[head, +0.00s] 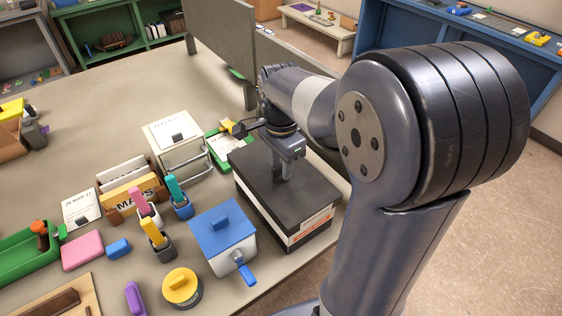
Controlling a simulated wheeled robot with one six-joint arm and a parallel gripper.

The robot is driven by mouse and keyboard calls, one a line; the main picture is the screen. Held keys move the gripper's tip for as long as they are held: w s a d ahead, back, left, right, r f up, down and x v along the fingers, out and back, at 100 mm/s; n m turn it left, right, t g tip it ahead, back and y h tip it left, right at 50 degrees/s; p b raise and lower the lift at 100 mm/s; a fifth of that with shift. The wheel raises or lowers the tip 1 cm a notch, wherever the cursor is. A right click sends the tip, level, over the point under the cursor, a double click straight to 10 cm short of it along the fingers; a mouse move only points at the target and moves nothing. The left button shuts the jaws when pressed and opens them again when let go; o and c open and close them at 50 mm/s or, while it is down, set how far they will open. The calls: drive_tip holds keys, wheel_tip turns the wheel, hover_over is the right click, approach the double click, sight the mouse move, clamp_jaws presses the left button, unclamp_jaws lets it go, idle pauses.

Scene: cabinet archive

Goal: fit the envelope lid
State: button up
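A wide black lid (310,192) lies over a white and black box (316,228) with an orange and white label, near the table's right edge. I take this to be the envelope lid on its box. The lid looks level and roughly lined up with the box; whether it is fully seated I cannot tell. My gripper (284,174) points down at the middle of the lid's top, at a small grey part there. My wrist hides part of the lid's far side, and the fingertips are too small to show whether they are shut on it.
A blue-lidded box (222,228) with a blue handle stands close at left. A white drawer unit (178,146) and a green-edged card (232,148) are behind. A yellow round tin (182,290) is in front. A grey partition (223,45) stands at the back.

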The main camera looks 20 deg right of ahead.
drive_tip(key=shift+o, duration=0.2)
drive_tip(key=shift+r, duration=0.1)
drive_tip(key=shift+r+p, duration=2.25)
drive_tip(key=shift+r, duration=0.25)
wheel_tip(320, 180, up, 11)
drive_tip(key=shift+f+b, duration=0.15)
drive_tip(key=shift+b, duration=0.2)
wheel_tip(320, 180, down, 12)
drive_tip(key=shift+f, duration=0.1)
drive_tip(key=shift+f+b, duration=0.55)
drive_tip(key=shift+b, duration=0.25)
